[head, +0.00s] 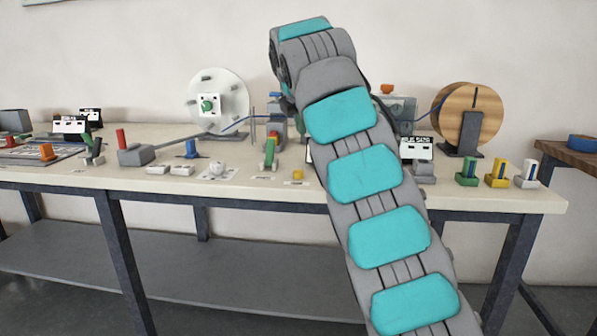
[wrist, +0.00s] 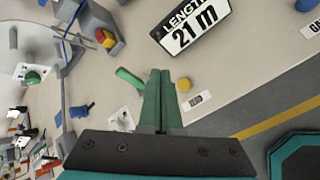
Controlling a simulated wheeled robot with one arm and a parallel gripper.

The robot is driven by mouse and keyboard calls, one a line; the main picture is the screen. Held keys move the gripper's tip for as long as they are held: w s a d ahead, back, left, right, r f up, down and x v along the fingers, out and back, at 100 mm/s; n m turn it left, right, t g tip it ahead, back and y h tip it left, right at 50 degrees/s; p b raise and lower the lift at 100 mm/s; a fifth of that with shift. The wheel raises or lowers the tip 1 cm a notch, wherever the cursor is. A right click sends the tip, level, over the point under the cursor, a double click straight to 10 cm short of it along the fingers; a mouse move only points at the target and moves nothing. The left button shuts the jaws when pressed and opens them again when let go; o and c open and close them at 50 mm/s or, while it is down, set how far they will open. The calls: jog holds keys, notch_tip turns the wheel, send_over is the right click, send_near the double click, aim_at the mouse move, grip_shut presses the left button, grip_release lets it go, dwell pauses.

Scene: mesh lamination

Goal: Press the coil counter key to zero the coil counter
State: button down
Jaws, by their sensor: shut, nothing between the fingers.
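A small yellow round key (wrist: 184,85) sits on the bench beside a small label (wrist: 197,100) too small to read. The yellow key also shows in the head view (head: 297,174), near the bench's front edge. A sign (wrist: 195,22) reading "LENGTH 21 m" stands beyond it in the wrist view. My gripper (wrist: 160,73) is shut and empty, its green fingers together. In the wrist view the fingertips appear just left of the yellow key; whether they touch it I cannot tell. In the head view my arm hides the gripper.
A green lever (wrist: 130,77) stands left of my fingers; it also shows in the head view (head: 270,151). A white knob (head: 217,168) and a blue-handled device (head: 191,150) lie further left. A wooden spool (head: 459,118) stands at the right. The bench's front edge is close.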

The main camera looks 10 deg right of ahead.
jog(key=shift+w+a+r+n, duration=0.3)
jog(key=shift+a+n, duration=0.05)
jog(key=shift+n, duration=0.35)
jog(key=shift+f, duration=0.15)
jog(key=b, duration=0.6)
send_over(297, 173)
notch_tip(297, 173, down, 7)
jog(key=shift+f, duration=0.2)
jog(key=shift+f+b, duration=0.45)
jog(key=shift+f, duration=0.15)
dwell(1.1)
jog(key=shift+f+b, duration=0.4)
jog(key=shift+b, duration=0.15)
